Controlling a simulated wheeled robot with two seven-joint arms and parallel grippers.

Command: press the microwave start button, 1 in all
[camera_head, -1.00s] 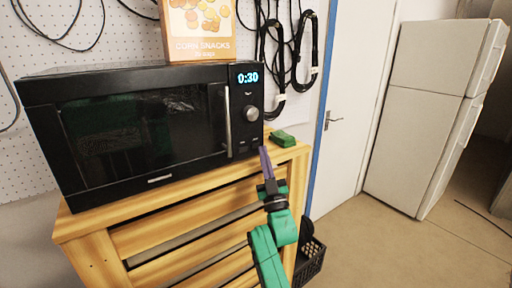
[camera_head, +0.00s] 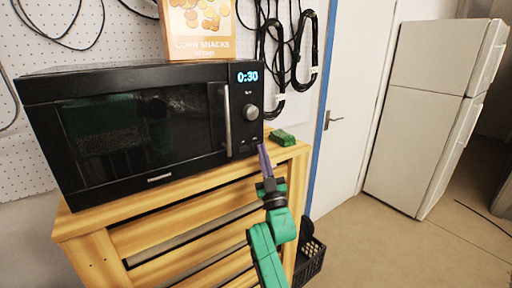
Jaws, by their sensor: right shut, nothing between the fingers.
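The black microwave (camera_head: 140,125) stands on a wooden cabinet, its door closed. Its control panel (camera_head: 247,125) on the right side has a lit display (camera_head: 247,77) reading 0:30, a round knob (camera_head: 251,112) and small buttons (camera_head: 248,139) near the bottom. My right gripper (camera_head: 263,149) is shut and empty, its purple fingers pointing up at the lower right corner of the panel. The fingertips are close to the panel's lower edge; I cannot tell whether they touch it. My left gripper is not in view.
The wooden cabinet (camera_head: 185,212) has slatted drawers. A green object (camera_head: 281,138) lies on its top right of the microwave. A corn snacks box (camera_head: 199,30) stands on the microwave. Black cables (camera_head: 308,50) hang behind. A black basket (camera_head: 310,262) and a white fridge (camera_head: 430,110) are to the right.

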